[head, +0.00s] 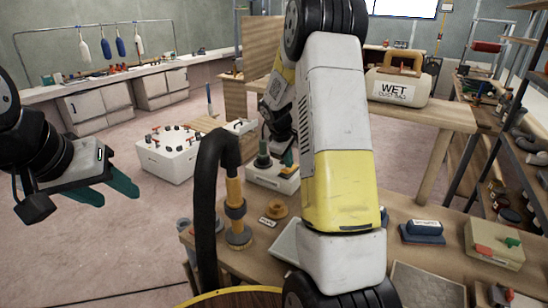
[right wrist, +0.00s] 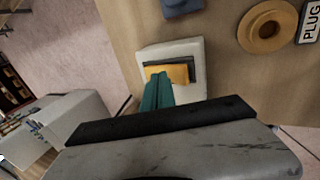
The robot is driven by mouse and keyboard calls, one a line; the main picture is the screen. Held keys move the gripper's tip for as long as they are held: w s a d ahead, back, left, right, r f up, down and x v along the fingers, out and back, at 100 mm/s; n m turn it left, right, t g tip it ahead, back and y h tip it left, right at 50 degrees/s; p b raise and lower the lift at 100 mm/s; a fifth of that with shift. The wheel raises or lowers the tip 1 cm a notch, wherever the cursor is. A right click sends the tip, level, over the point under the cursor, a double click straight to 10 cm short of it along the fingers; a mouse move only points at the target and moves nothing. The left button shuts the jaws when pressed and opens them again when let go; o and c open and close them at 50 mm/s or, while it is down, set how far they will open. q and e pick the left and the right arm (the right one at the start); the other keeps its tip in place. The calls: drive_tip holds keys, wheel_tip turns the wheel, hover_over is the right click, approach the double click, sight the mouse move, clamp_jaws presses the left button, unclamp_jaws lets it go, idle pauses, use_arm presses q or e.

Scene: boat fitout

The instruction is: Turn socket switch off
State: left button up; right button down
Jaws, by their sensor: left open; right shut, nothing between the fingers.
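The socket switch is a pale square plate with a dark recess and an orange rocker (right wrist: 182,73), seen in the right wrist view. It lies on a wooden bench top near an edge. My right gripper (right wrist: 157,84) is shut and empty, its teal fingertips over the near left part of the rocker. I cannot tell whether they touch it. My left gripper (head: 118,195) is open and empty, above the floor at the left, far from the switch.
An orange ring (right wrist: 268,28) and a PLUG label (right wrist: 310,22) lie beside the switch. A blue block (head: 423,229) and a beige case (head: 494,245) stand on the bench's right. A black hose (head: 205,200) arches at the bench's left.

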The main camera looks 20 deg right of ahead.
sight(285, 171)
drive_tip(key=v, duration=0.7)
drive_tip(key=shift+r, duration=0.1)
